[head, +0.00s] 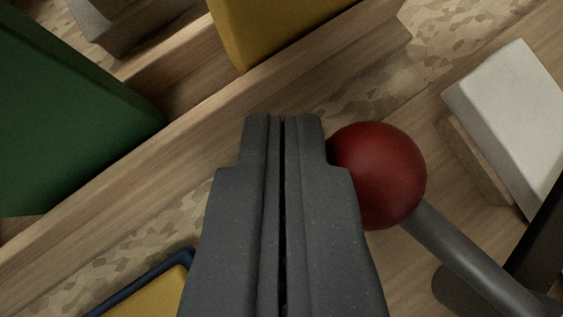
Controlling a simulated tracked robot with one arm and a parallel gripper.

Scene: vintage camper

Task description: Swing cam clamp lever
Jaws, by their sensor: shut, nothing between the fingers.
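The cam clamp lever shows at the right as a dark red ball knob (385,175) on a grey metal rod (470,257). The rod runs from the knob down to the lower right. My gripper (283,118) is shut and empty, pointing up the picture in the middle. The knob sits right beside the right finger, and the finger covers part of its left edge. I cannot tell whether they touch. The pivot end of the lever is cut off or hidden at the lower right corner.
A wooden rail (215,130) crosses diagonally. A green block (65,115) and a yellow block (262,25) stand beyond it. A white block (515,115) is at the right. A blue-edged yellow item (150,297) lies lower left. Camouflage-patterned surface (470,35) shows upper right.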

